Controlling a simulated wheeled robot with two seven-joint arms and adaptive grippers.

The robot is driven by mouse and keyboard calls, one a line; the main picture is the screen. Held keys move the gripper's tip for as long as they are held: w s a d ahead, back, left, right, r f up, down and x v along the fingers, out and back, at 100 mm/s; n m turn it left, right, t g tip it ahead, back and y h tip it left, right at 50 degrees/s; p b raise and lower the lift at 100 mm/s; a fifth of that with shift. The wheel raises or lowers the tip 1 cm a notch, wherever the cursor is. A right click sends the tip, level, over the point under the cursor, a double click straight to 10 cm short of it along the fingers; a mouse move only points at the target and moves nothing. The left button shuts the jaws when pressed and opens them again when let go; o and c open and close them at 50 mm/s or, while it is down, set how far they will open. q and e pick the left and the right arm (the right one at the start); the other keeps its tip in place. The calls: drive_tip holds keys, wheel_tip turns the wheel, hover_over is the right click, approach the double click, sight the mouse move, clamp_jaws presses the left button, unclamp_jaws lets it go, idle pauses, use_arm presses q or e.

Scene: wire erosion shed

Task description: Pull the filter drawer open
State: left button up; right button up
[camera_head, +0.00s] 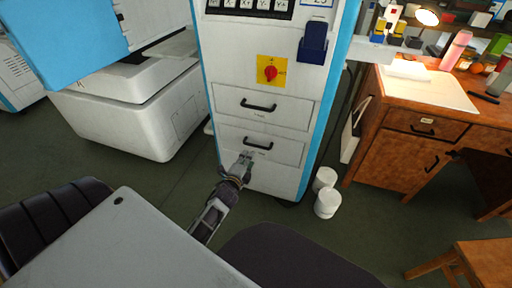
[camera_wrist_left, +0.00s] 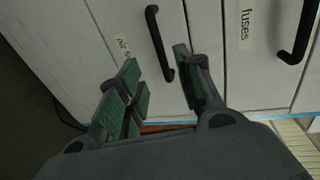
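The lower drawer (camera_head: 286,153) of the tall white cabinet is flush and closed, with a black bar handle (camera_head: 258,144). Its small label is too blurred to read. My left gripper (camera_head: 246,158) is just below that handle, in front of the cabinet. In the left wrist view, the left gripper (camera_wrist_left: 160,80) is open, with green-padded fingers spread apart. The drawer's handle (camera_wrist_left: 157,40) extends toward the gap between the fingertips, and nothing is gripped. Contact cannot be told. Another drawer, labelled "fuses" (camera_wrist_left: 247,25), is beside it there. My right gripper is not in view.
The upper drawer (camera_head: 300,108) is also closed, below a red rotary switch (camera_head: 270,73). White tubs (camera_head: 327,203) stand on the floor right of the cabinet. A wooden desk (camera_head: 385,150) is farther right, a white machine (camera_head: 130,120) left. A dark chair (camera_head: 290,258) is in front.

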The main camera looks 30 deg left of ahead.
sight(256, 146)
use_arm(q)
drive_tip(key=b+x, duration=0.3)
drive_tip(key=x, duration=0.8)
drive_tip(key=shift+w, duration=0.2)
drive_tip(key=shift+w+a+f, duration=0.1)
drive_tip(key=shift+w+a, duration=0.05)
drive_tip(key=shift+w, duration=0.1)
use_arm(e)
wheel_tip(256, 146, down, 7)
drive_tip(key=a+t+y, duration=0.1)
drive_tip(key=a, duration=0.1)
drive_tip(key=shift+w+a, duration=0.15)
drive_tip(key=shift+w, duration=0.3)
use_arm(q)
clamp_jaws()
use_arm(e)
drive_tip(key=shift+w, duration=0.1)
